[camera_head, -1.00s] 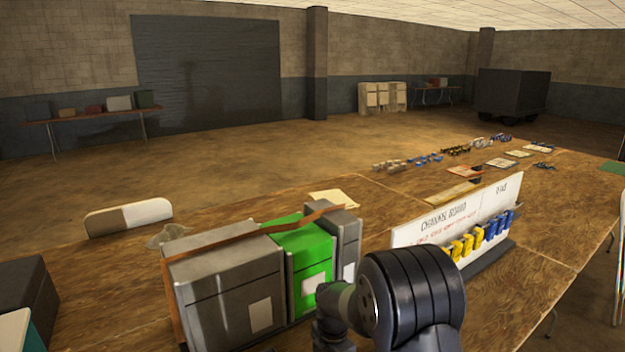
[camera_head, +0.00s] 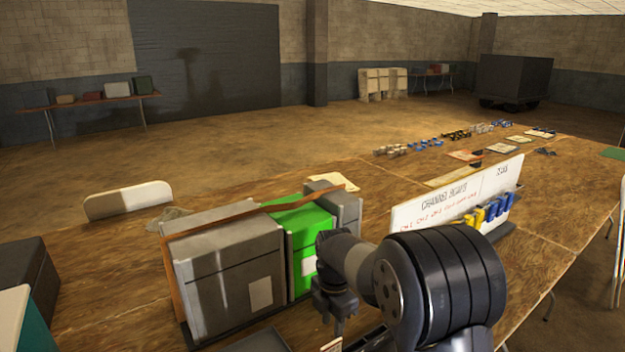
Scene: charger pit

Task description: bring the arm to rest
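My arm rises from the bottom right of the head view, its thick black ribbed joint in front of the table. My gripper (camera_head: 337,318) hangs down from the grey wrist, in front of the green box (camera_head: 303,225). The fingers are small and dark, so I cannot tell whether they are open or shut, and I see nothing clearly held in them. The arm hides part of the green box and the lower left of the white channel board (camera_head: 432,205).
Grey cases (camera_head: 225,270) stand beside the green box on the wooden table (camera_head: 110,305). Yellow and blue clips (camera_head: 490,212) line the board. A dark tray edge (camera_head: 262,341) lies below. Several small items sit at the table's far end. A chair back (camera_head: 128,200) stands left.

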